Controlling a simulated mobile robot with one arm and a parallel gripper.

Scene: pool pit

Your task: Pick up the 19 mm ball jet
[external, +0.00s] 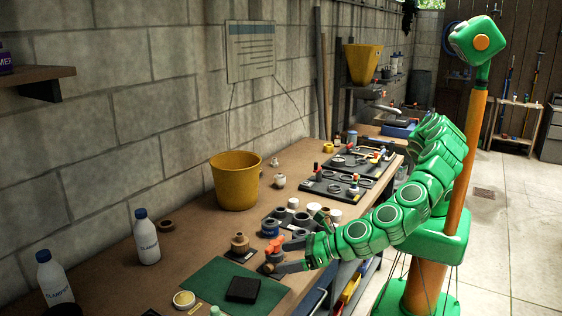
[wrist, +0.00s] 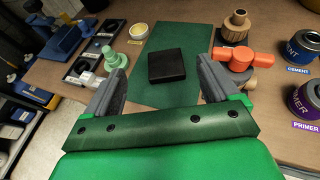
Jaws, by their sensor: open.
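My gripper (external: 283,256) is open over the front edge of the workbench, with nothing between its fingers. In the wrist view its fingers (wrist: 161,65) stand wide apart, with the green mat beyond them. A pale green flanged fitting (wrist: 110,58) stands just left of the left finger, partly hidden by it; its top shows at the bottom edge of the external view (external: 215,311). I cannot tell for sure whether it is the 19 mm ball jet; no size marking is readable. An orange-handled valve (wrist: 248,59) is close beyond the right finger.
A black block (wrist: 167,65) lies on the green mat (external: 210,283). A tan fitting (external: 239,243) and cement (wrist: 304,47) and primer (wrist: 308,100) cans stand on the right in the wrist view. A yellow-topped tub (external: 184,300) is beside the mat. Small parts trays crowd the bench farther back.

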